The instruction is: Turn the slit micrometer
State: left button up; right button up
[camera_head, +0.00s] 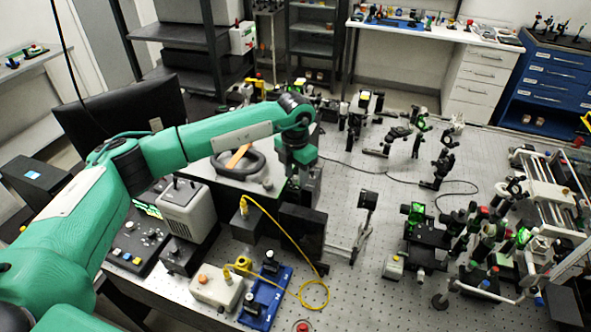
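My green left arm reaches in from the left and bends down at a dark wrist. My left gripper (303,188) points down beside a grey-topped box (238,177). Its fingers are dark against dark equipment, so I cannot tell whether they are open or touching anything. A black block (303,232) stands just below the gripper in the picture. I cannot pick out the slit micrometer with certainty; it may be small or hidden behind the wrist and gripper. My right gripper is not in view.
The perforated optical table (355,290) carries many mounts on the right. A beige box (187,213) and a control panel (138,246) stand at left. A dark monitor (120,115) is behind my arm.

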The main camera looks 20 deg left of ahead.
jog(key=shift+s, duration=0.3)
pick_arm(q)
grip_shut()
jog(key=shift+f+m+b, duration=0.15)
jog(key=shift+m+b, duration=0.25)
jog(key=shift+b, duration=0.45)
jog(key=m+b, duration=0.9)
jog(key=b, duration=0.3)
jog(key=m+b, duration=0.2)
jog(key=m, duration=0.1)
jog(key=shift+m+b, duration=0.35)
jog(key=shift+m, duration=0.05)
jog(key=m+b, duration=0.2)
jog(key=m, duration=0.2)
jog(key=shift+m+b, duration=0.45)
jog(key=shift+m, duration=0.85)
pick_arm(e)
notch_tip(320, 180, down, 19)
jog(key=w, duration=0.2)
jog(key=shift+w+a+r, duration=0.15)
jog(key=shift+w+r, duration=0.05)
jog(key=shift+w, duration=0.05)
pick_arm(q)
jog(key=shift+m, duration=0.3)
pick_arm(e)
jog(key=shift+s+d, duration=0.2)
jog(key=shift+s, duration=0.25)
